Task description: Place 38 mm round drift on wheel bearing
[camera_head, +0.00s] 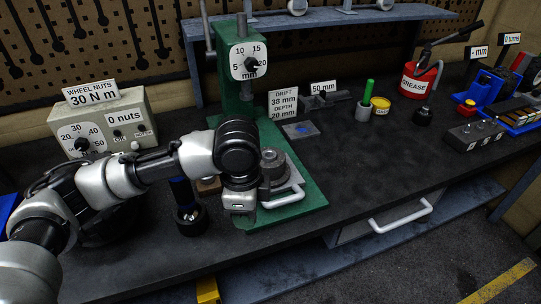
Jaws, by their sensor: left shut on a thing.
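The green press (239,105) stands at the bench's middle with its green base plate (306,201). On the base sits a stack of round grey metal parts (273,170), with a pale curved handle (284,197) beside it. The wheel bearing seems to be in this stack, but I cannot separate its parts. My left gripper (240,205) is at the stack's left side, low over the base. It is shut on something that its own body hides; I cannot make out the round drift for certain. A sign (284,103) reads drift 38 mm, depth 20 mm. My right gripper is out of view.
A wheel nuts box (104,122) stands at the left. A dark socket with a blue shaft (188,210) stands left of the gripper. A green-handled tool (367,93), a yellow tin (380,105) and a red grease can (418,82) are at the back.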

